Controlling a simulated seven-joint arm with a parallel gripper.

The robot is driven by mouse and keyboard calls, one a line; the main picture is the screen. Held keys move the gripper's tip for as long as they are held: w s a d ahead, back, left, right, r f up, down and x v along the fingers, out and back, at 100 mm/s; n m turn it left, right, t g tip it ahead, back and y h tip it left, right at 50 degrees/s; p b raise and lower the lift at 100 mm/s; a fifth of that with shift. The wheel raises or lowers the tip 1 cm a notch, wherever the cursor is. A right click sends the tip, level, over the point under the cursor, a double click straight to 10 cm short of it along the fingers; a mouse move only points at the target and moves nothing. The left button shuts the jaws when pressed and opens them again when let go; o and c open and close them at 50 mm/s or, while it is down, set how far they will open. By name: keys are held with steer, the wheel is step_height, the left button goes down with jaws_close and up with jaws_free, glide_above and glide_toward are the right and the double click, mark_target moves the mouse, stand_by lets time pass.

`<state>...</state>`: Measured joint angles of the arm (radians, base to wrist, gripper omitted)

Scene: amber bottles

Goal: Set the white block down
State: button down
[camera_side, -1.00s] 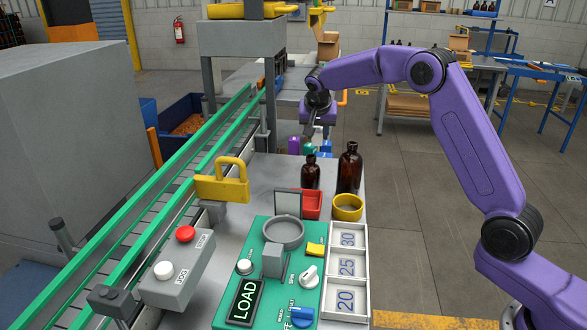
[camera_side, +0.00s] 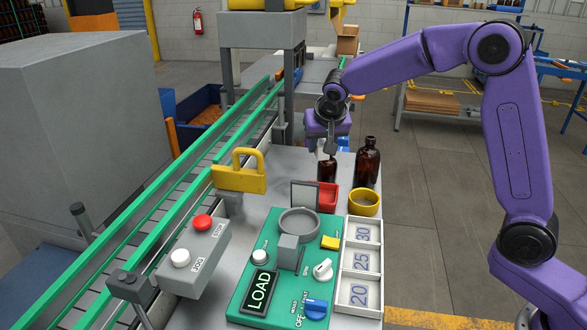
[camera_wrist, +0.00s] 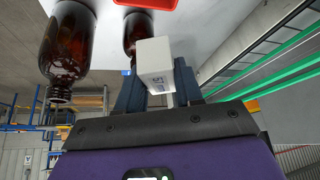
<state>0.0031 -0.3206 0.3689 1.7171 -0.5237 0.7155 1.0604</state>
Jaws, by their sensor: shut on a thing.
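The white block (camera_wrist: 154,60) shows in the wrist view, a small white box with blue print on one face. My gripper (camera_wrist: 158,80) is shut on it, with one dark finger on each side. In the side view my gripper (camera_side: 329,145) is at the back of the bench, by the top of the smaller amber bottle (camera_side: 327,170) and partly covering it. I cannot make out the block in that view. The smaller bottle also shows just beyond the block in the wrist view (camera_wrist: 135,28); I cannot tell whether they touch.
A larger amber bottle (camera_side: 367,165) stands to the right. A red tray (camera_side: 327,196) and a yellow ring (camera_side: 364,203) are in front of the bottles. The conveyor (camera_side: 190,175) runs at left.

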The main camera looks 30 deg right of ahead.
steer(key=w+f, duration=0.3)
steer(key=w, duration=0.3)
glide_above(292, 173)
steer(key=s, duration=0.2)
steer(key=f, duration=0.5)
steer(key=shift+a, duration=0.25)
steer(key=shift+w+f, duration=0.1)
steer(key=shift+f, duration=1.6)
steer(key=shift+f, duration=0.15)
steer(key=c, duration=0.7)
jaws_free()
steer(key=shift+c, duration=0.2)
steer(key=v, duration=1.2)
